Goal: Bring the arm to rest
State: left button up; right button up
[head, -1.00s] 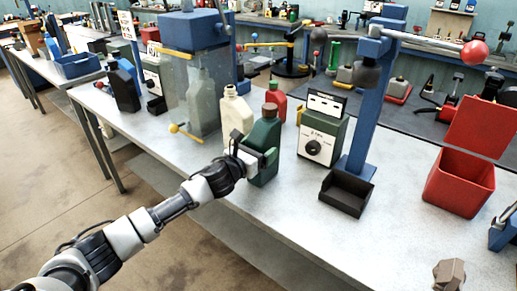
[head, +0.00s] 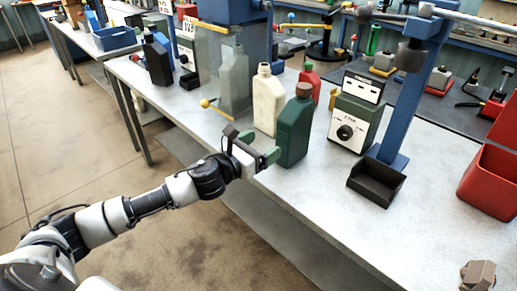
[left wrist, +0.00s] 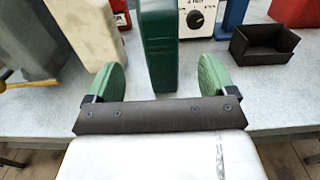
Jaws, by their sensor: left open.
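My left gripper (head: 258,148) is open beside the dark green bottle (head: 293,130), on its near left side in the head view. The bottle stands upright on the grey bench (head: 340,215) and has a brown cap. In the left wrist view the two green finger pads (left wrist: 160,85) are spread wide, and the green bottle (left wrist: 159,45) stands beyond them, with nothing held. My left arm reaches in from the lower left of the head view.
A cream bottle (head: 267,100) and a red bottle (head: 310,82) stand close behind the green one. A green boxed device with a dial (head: 354,118), a black tray (head: 375,184) and a red bin (head: 490,185) are to the right. Open floor (head: 60,150) lies left.

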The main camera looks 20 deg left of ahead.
pick_arm(q)
jog(key=shift+s+a, duration=0.1)
jog(key=shift+s, duration=0.2)
dwell(0.4)
